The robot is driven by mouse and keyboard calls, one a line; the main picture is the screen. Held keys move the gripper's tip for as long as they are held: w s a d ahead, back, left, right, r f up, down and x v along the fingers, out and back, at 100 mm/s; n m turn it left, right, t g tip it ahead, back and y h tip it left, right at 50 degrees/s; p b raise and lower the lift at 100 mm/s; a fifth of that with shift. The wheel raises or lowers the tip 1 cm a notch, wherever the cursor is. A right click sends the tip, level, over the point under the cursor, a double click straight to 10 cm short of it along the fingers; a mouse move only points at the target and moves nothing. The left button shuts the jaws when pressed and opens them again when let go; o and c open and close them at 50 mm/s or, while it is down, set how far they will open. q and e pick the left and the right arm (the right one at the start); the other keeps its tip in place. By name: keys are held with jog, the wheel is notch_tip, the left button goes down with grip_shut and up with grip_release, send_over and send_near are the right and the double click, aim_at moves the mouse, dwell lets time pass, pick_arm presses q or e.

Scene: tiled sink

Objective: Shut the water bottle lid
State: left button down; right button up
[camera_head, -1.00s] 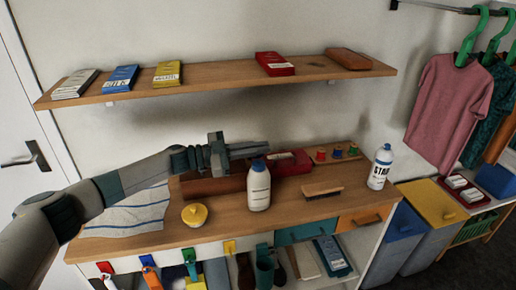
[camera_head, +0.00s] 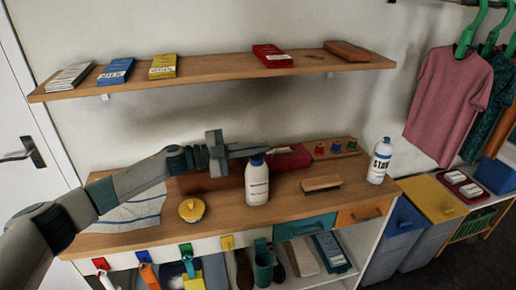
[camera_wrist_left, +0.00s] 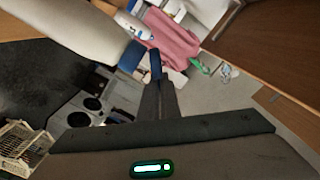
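The white water bottle (camera_head: 257,185) stands upright on the wooden worktop, label facing forward. Its blue lid (camera_head: 256,160) is on top; I cannot tell whether it is fully shut. My left gripper (camera_head: 262,149) reaches in from the left, with its fingertips just above or behind the lid; contact is unclear. In the left wrist view the two dark fingers (camera_wrist_left: 157,85) lie close together. A small blue piece (camera_wrist_left: 155,62) shows at their tips, possibly the lid. My right gripper is not in view.
A yellow-lidded pot (camera_head: 191,210) is left of the bottle. A brush (camera_head: 321,184) and a white spray can (camera_head: 380,160) are to the right. A red box (camera_head: 290,160) lies behind. A wooden shelf (camera_head: 220,76) with several packets hangs above.

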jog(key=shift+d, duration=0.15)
pick_arm(q)
jog(key=c, duration=2)
grip_release()
jog(key=shift+a, duration=0.15)
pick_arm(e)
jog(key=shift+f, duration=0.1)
